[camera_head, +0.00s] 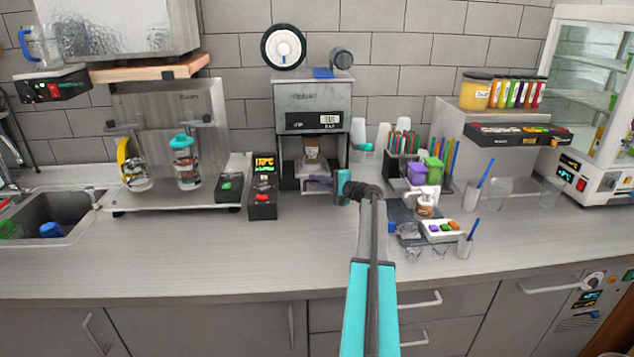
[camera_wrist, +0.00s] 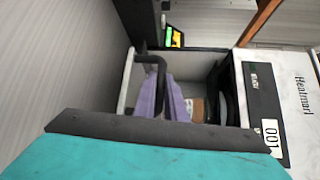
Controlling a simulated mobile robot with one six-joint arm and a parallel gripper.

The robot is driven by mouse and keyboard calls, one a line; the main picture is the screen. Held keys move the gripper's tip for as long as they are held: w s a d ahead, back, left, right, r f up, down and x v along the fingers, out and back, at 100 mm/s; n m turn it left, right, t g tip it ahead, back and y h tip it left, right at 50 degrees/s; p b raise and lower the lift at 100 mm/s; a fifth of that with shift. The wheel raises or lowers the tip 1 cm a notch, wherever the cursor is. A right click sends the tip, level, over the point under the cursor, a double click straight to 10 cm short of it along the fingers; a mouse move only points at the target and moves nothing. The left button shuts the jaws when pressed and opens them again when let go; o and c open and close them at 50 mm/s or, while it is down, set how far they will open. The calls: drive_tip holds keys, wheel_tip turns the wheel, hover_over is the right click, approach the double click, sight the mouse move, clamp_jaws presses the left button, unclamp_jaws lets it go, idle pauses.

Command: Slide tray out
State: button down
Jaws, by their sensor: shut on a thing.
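The cup sealer (camera_head: 313,97) stands against the back wall, with a display and a white label on its front. Its tray (camera_head: 318,191) shows low at the front opening; in the wrist view the pale tray edge (camera_wrist: 127,80) and a dark bar-like handle (camera_wrist: 150,58) show. A brown-and-white cup (camera_head: 311,148) sits inside the sealer; its brown side shows in the wrist view (camera_wrist: 198,107). My gripper (camera_head: 321,181) is at the tray front, its purple fingers (camera_wrist: 165,98) shut on the handle. The exact finger contact is partly hidden.
To the right are a straw holder (camera_head: 402,168), purple and green containers and a small tray of coloured items (camera_head: 441,230). The counter front (camera_head: 200,255) is clear.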

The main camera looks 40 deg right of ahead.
drive_tip(key=shift+s+a+f+b, duration=0.15)
drive_tip(key=shift+s+a+b, duration=0.4)
drive_tip(key=shift+s, duration=0.15)
drive_tip(key=s+a+b, duration=0.2)
drive_tip(key=s, duration=0.1)
drive_tip(key=s+a+b, duration=0.2)
drive_tip(key=s+a, duration=0.1)
drive_tip(key=s+a+b, duration=0.2)
drive_tip(key=s+a, duration=0.1)
drive_tip(key=shift+s+a, duration=0.15)
drive_tip(key=shift+s, duration=0.2)
drive_tip(key=shift+s+a+b, duration=0.35)
drive_tip(key=shift+s+a, duration=0.3)
drive_tip(key=shift+s, duration=0.15)
drive_tip(key=c, duration=1.9)
unclamp_jaws()
drive_tip(key=shift+o, duration=0.5)
drive_tip(key=shift+s, duration=0.1)
